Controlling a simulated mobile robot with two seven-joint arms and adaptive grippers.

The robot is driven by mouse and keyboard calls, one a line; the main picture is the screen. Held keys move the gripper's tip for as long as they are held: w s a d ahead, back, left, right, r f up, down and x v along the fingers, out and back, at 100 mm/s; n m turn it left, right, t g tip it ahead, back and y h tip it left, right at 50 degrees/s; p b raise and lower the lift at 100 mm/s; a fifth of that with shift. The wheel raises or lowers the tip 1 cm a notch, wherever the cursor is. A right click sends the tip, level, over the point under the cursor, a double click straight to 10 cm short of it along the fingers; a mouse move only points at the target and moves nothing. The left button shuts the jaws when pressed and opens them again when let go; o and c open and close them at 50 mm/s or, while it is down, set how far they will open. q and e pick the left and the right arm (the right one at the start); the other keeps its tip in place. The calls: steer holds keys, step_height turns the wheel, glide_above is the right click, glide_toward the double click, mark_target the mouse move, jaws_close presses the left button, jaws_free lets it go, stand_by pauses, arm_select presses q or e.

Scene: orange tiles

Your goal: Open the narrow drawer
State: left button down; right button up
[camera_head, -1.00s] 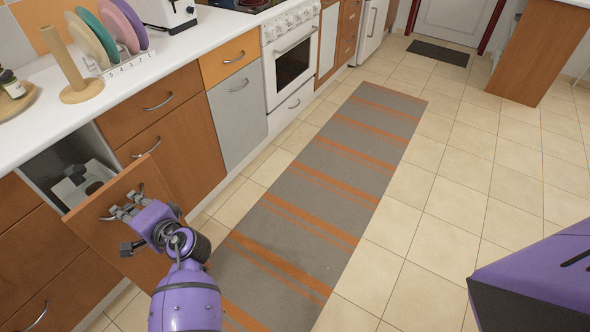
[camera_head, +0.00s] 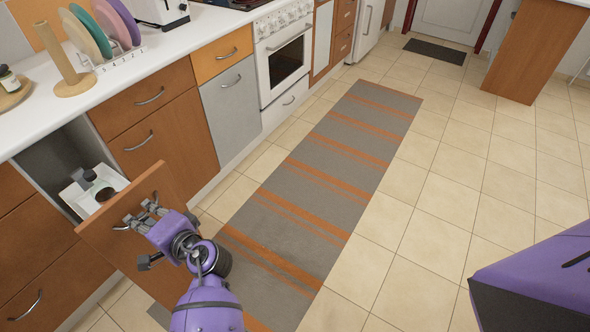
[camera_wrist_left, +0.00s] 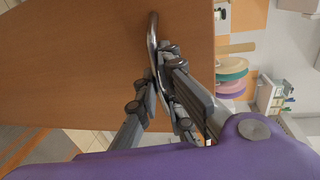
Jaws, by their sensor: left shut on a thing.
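The narrow drawer (camera_head: 160,184) is pulled out from the counter, its brown front standing well clear of the neighbouring fronts. Behind the front a white tray (camera_head: 78,203) with a dark round item in it shows inside. My left gripper (camera_head: 146,212) is shut on the drawer's metal handle. In the left wrist view the handle (camera_wrist_left: 153,38) is a curved metal bar on the brown front, and the fingers (camera_wrist_left: 160,95) close around its lower part. My right gripper is not in view.
The counter (camera_head: 40,115) above holds a wooden paper-roll stand (camera_head: 70,75) and a rack of coloured plates (camera_head: 105,35). Brown cabinets stand on both sides of the drawer. A grey and orange striped rug (camera_head: 310,190) covers the floor in front, with free tiles to the right.

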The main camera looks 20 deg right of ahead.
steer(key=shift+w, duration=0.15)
arm_select(q)
steer(key=c, duration=2.2)
jaws_free()
steer(key=shift+o, duration=0.2)
steer(key=shift+s+d, duration=0.1)
steer(key=shift+s, duration=0.1)
steer(key=v, duration=1.1)
steer(key=shift+s+d, duration=0.2)
steer(key=shift+s, duration=0.05)
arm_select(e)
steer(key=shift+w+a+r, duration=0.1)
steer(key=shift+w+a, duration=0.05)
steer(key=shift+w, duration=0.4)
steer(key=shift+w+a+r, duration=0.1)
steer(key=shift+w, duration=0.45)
arm_select(q)
steer(key=shift+r, duration=0.1)
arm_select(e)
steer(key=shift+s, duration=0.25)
